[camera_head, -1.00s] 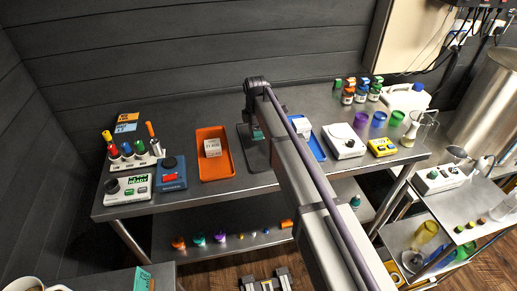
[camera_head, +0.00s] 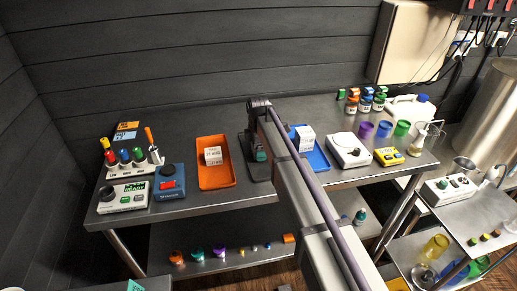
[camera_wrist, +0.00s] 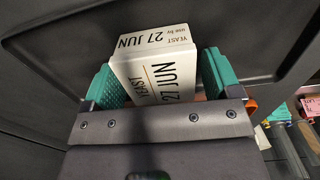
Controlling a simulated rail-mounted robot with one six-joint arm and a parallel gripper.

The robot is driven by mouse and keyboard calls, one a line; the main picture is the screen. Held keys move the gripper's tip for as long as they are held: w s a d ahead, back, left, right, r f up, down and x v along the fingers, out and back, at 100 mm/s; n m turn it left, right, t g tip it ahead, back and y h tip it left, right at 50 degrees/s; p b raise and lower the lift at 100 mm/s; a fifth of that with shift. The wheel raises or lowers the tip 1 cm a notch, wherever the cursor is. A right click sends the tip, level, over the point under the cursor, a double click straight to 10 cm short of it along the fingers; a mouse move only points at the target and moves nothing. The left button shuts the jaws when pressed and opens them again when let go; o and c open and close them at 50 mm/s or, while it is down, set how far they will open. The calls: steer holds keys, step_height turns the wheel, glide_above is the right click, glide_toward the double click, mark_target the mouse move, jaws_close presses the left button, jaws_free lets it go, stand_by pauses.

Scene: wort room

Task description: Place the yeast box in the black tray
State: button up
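The yeast box (camera_wrist: 158,72) is white with black print reading "YEAST" and "27 JUN". In the wrist view it sits between the two teal finger pads of my gripper (camera_wrist: 165,85), which are shut on its sides. In the head view my gripper (camera_head: 260,154) is low over the black tray (camera_head: 262,178), and my arm hides the held box there. The tray's dark floor and raised rim fill much of the wrist view. I cannot tell whether the box touches the tray floor.
An orange tray (camera_head: 217,183) with white boxes stands close on the left. A blue tray (camera_head: 318,161) with a white box stands close on the right. A blue device (camera_head: 170,185) and a white scale (camera_head: 349,151) stand farther out.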

steer(key=shift+o, duration=0.2)
steer(key=shift+r, duration=0.1)
step_height(320, 180, up, 12)
steer(key=p, duration=1.2)
steer(key=shift+r, duration=0.15)
steer(key=s+d+m, duration=1)
steer(key=s+d, duration=0.1)
steer(key=s, duration=0.4)
steer(key=s+d+m, duration=1)
steer(key=s+m, duration=0.1)
steer(key=s, duration=0.4)
steer(key=shift+d, duration=0.4)
